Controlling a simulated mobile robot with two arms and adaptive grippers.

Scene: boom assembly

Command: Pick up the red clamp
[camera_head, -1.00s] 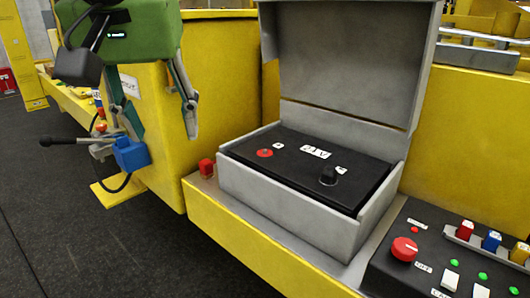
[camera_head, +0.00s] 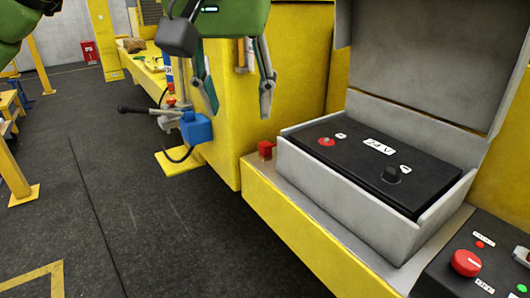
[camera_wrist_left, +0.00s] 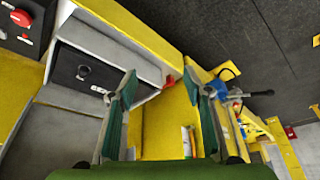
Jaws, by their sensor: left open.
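The red clamp (camera_head: 266,149) is a small red block at the left end of the yellow ledge, beside the grey box. It also shows as a small red piece in the left wrist view (camera_wrist_left: 169,81), between the fingertips in the picture. My left gripper (camera_head: 239,113) is open and empty, fingers pointing down, above and slightly left of the clamp in the head view. Its two fingers also frame the left wrist view (camera_wrist_left: 160,76). A gap shows between the fingers and the clamp. My right gripper is not in view.
An open grey box (camera_head: 350,222) with a black battery (camera_head: 365,175) stands right of the clamp. A control panel (camera_head: 470,275) is at the lower right. A blue part with a lever (camera_head: 197,128) is to the left. Dark floor (camera_head: 130,210) is clear.

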